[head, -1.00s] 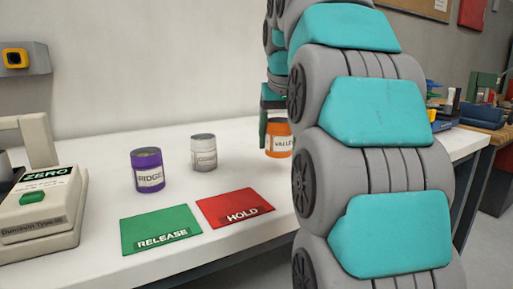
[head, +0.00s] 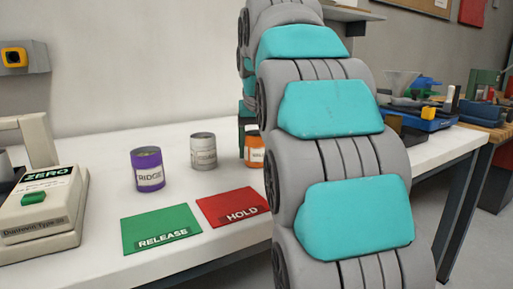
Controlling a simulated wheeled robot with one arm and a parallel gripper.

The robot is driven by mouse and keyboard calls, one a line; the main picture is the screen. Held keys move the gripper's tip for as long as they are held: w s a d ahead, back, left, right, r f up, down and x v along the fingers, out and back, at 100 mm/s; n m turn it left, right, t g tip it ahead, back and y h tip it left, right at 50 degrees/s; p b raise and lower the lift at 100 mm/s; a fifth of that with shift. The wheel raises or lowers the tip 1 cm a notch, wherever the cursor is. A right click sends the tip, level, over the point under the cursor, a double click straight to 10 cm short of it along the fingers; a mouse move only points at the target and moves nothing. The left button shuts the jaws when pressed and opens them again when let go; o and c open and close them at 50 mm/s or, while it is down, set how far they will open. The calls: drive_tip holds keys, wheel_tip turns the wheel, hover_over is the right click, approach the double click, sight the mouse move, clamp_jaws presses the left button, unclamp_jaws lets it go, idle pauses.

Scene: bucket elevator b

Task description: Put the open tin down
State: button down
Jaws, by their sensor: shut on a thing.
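An orange tin (head: 254,154) with a white label stands upright at the right of the tins, its right part hidden behind my arm. My gripper (head: 247,118), a dark green piece above the tin, is shut on it; its fingertips are mostly hidden by the arm. I cannot tell whether the tin touches the bench or whether its top is open. A purple tin (head: 147,173) labelled RIDGE and a white-grey tin (head: 203,153) stand to its left. A green RELEASE mat (head: 160,225) and a red HOLD mat (head: 230,203) lie in front of the tins.
The white bench (head: 90,140) has free room behind the tins. A beige scale (head: 40,215) marked ZERO stands at the left. A blue tray (head: 428,121) with parts lies at the back right, near a second wooden-topped bench. My arm covers the middle of the view.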

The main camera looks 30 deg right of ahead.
drive_tip(key=shift+f, duration=0.2)
unclamp_jaws()
drive_tip(key=shift+r, duration=0.15)
drive_tip(key=p+v, duration=0.1)
drive_tip(key=v, duration=0.5)
drive_tip(key=shift+r, duration=0.4)
drive_tip(key=shift+s+a+r, duration=0.1)
drive_tip(key=shift+s+r, duration=0.15)
drive_tip(key=shift+r, duration=0.15)
drive_tip(key=shift+s, duration=0.15)
